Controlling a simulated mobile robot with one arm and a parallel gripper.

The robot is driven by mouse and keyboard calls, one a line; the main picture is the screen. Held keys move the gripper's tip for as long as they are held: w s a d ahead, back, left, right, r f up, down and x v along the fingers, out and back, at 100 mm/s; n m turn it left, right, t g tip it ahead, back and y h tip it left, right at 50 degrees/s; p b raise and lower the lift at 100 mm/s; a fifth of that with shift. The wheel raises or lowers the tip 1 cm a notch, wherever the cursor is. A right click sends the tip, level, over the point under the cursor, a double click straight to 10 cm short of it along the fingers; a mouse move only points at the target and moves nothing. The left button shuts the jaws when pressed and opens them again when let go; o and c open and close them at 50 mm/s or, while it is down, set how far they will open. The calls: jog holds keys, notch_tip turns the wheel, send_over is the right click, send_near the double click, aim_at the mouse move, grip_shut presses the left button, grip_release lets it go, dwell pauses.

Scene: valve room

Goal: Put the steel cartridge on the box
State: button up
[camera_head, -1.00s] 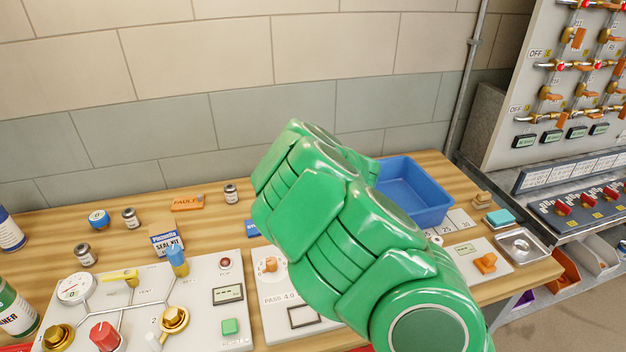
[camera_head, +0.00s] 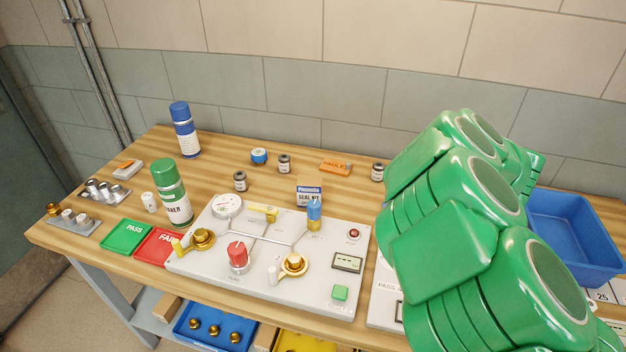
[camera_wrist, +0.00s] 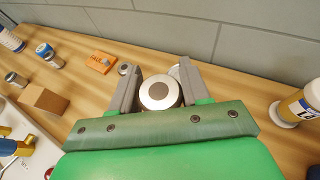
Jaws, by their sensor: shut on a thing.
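My gripper (camera_wrist: 155,82) is shut on the steel cartridge (camera_wrist: 158,94), a round silver piece with a dark centre, seen end-on between the two grey fingers in the wrist view. In the head view my green arm hides the gripper and the cartridge.
Small jars (camera_head: 284,164) and an orange FAULT block (camera_head: 335,167) stand along the back of the bench. The valve panel (camera_head: 270,250) with knobs lies in front of the box. A blue bin (camera_head: 575,235) is at the right. Bare wood shows between the jars and the spray cans.

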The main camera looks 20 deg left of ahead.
jog(key=s+a+r+n+g+y, duration=0.2)
jog(key=s+a+r+n+g, duration=0.1)
jog(key=s+a, duration=0.5)
jog(key=s+a+r+n+g+y, duration=0.25)
jog(key=s+a, duration=0.35)
jog(key=a, duration=0.5)
jog(key=s+a+r+n+g+y, duration=0.2)
jog(key=s+a+r+n+g, duration=0.15)
jog(key=s+a, duration=0.45)
send_over(305, 179)
jog(key=s, duration=0.1)
jog(key=f, duration=0.9)
jog(key=shift+d, duration=0.25)
jog(key=shift+w+a+f, duration=0.2)
jog(key=shift+w+f, duration=0.1)
jog(key=shift+f, duration=0.15)
jog(key=shift+w+a+f, duration=0.15)
jog(key=shift+w+f, duration=0.15)
jog(key=shift+f, duration=1.55)
jog(key=shift+f, duration=0.1)
jog(key=o, duration=1.3)
jog(key=shift+c, duration=0.2)
